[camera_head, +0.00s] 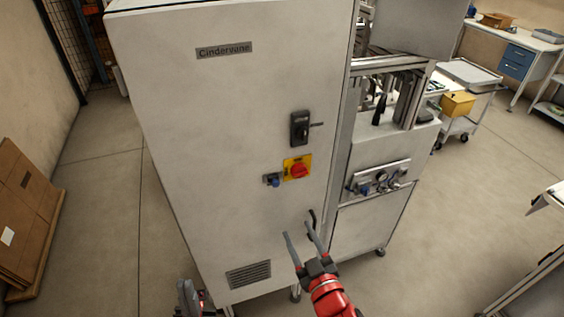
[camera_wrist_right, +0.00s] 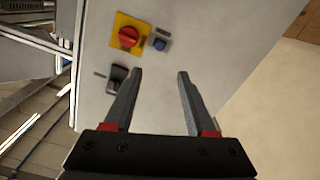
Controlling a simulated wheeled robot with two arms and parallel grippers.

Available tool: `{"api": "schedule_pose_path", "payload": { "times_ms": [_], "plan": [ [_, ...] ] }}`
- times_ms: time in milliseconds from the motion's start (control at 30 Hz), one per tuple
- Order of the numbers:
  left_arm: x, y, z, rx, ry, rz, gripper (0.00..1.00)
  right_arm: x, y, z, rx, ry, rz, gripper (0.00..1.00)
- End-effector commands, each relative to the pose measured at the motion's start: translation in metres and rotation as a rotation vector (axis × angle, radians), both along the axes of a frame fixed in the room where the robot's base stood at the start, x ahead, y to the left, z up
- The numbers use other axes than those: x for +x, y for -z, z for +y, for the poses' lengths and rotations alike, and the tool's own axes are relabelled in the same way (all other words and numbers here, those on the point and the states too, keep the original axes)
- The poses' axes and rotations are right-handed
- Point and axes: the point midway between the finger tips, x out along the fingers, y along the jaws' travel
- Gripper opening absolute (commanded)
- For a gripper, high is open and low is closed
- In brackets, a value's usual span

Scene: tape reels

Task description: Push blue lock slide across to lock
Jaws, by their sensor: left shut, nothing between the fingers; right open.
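The blue lock slide (camera_head: 275,182) sits on a small grey mount on the white cabinet's front, just left of a red rotary switch (camera_head: 299,171) on a yellow plate. In the right wrist view the blue slide (camera_wrist_right: 160,45) shows beyond the fingertips, right of the red switch (camera_wrist_right: 128,38). My right gripper (camera_head: 297,227) is open and empty, below the switch in the head view and apart from the slide. Its two fingers also show in the wrist view (camera_wrist_right: 160,74). My left gripper (camera_head: 186,292) is shut and empty low at the bottom edge, partly cut off.
The white cabinet (camera_head: 215,120) bears a black handle latch (camera_head: 299,128) above the switch and a vent (camera_head: 248,274) below. A panel with knobs (camera_head: 378,178) stands to the right. Cardboard (camera_head: 28,220) leans at the left. Floor is open on both sides.

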Motion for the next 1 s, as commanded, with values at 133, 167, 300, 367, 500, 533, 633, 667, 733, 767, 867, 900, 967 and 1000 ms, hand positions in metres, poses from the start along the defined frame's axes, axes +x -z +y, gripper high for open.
{"api": "schedule_pose_path", "payload": {
  "times_ms": [133,167,300,367,500,533,633,667,733,767,867,900,967,1000],
  "plan": [
    [0.000,0.013,0.000,0.000,0.000,0.001,0.00,0.010,0.005,0.003,-0.003,0.000,0.000,0.56],
    [0.000,0.017,0.000,0.000,0.000,0.001,0.00,0.013,0.005,0.005,-0.003,-0.001,-0.001,0.56],
    [0.000,0.037,0.000,0.000,0.000,0.001,0.00,0.032,0.007,0.011,-0.003,0.000,-0.005,0.56],
    [0.000,0.047,0.000,0.000,0.000,0.001,0.00,0.040,0.008,0.014,-0.003,-0.003,-0.007,0.56],
    [0.000,0.068,0.000,0.000,0.000,0.001,0.00,0.058,0.007,0.019,-0.004,-0.001,-0.007,0.56],
    [0.000,0.073,0.000,0.000,0.000,0.001,0.00,0.063,0.007,0.021,-0.001,-0.002,-0.007,0.56],
    [0.000,0.088,0.000,0.000,0.000,0.001,0.00,0.075,0.008,0.025,-0.004,0.000,-0.005,0.56],
    [0.000,0.093,0.000,0.000,0.000,0.001,0.00,0.079,0.007,0.026,-0.002,-0.001,-0.006,0.56],
    [0.000,0.105,0.000,0.000,0.000,0.001,0.00,0.086,0.009,0.029,-0.002,-0.001,-0.006,0.56],
    [0.000,0.111,0.000,0.000,0.000,0.000,0.00,0.090,0.009,0.030,-0.002,-0.001,-0.006,0.56],
    [-0.001,0.129,0.000,0.000,0.000,0.000,0.00,0.099,0.010,0.033,-0.001,-0.002,-0.005,0.56],
    [-0.001,0.136,0.000,0.000,0.000,0.000,0.00,0.103,0.009,0.034,-0.002,-0.003,-0.007,0.56],
    [-0.001,0.147,0.000,0.000,0.000,0.000,0.00,0.108,0.009,0.035,-0.001,-0.001,-0.007,0.56],
    [-0.001,0.154,0.000,0.000,0.000,0.000,0.00,0.111,0.009,0.036,-0.002,0.002,-0.005,0.56]
  ]
}}
